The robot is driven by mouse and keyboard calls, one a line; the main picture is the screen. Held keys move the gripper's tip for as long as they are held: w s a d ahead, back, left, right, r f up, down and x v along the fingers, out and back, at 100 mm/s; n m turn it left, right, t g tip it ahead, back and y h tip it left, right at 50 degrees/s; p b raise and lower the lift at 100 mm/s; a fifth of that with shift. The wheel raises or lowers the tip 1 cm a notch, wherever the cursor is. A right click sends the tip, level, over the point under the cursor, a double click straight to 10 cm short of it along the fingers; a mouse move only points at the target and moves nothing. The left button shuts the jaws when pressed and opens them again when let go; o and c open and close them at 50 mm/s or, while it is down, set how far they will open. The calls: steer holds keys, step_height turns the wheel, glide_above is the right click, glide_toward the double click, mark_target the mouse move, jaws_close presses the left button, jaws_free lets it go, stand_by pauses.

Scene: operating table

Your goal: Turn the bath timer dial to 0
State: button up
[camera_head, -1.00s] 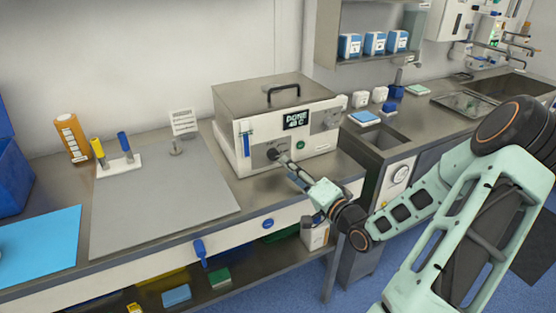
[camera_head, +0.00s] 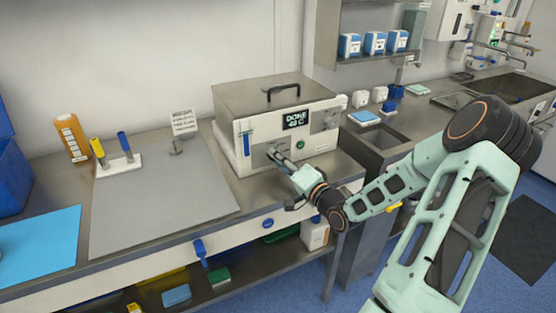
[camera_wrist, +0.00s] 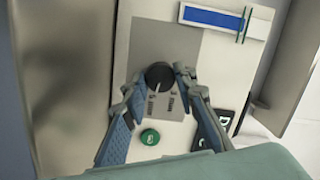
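The bath (camera_head: 240,160) is a steel and white box on the counter, with a lid handle and a lit display (camera_head: 295,120) that appears to read "DONE 40 C". In the wrist view the timer dial (camera_wrist: 158,76) is a round black knob with a light pointer mark, on a grey plate. My gripper (camera_wrist: 157,80) has one finger on each side of the dial. The right fingertip is very close to it, and a small gap shows at the left; contact is unclear. In the head view my gripper (camera_head: 273,152) is at the bath's front and hides the dial.
A green button (camera_wrist: 150,137) lies near the dial, between my fingers in the wrist view. A blue-marked strip (camera_wrist: 215,18) is on the panel.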

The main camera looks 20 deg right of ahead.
steer(key=c, duration=0.4)
steer(key=shift+n, duration=0.4)
steer(key=n+b, duration=0.2)
steer(key=n, duration=0.2)
steer(key=shift+g, duration=0.3)
steer(key=n+h+b, duration=0.1)
steer(key=n+b, duration=0.2)
steer(key=n, duration=0.1)
steer(key=shift+g, duration=0.3)
steer(key=n+h+b, duration=0.1)
steer(key=n+b, duration=0.4)
steer(key=shift+a+f, duration=0.1)
steer(key=n+b, duration=0.2)
steer(key=b, duration=0.2)
steer(key=shift+n+h, duration=0.4)
steer(key=shift+r+n+h+b, duration=0.25)
steer(key=shift+n+b, duration=0.35)
steer(key=shift+b, duration=0.35)
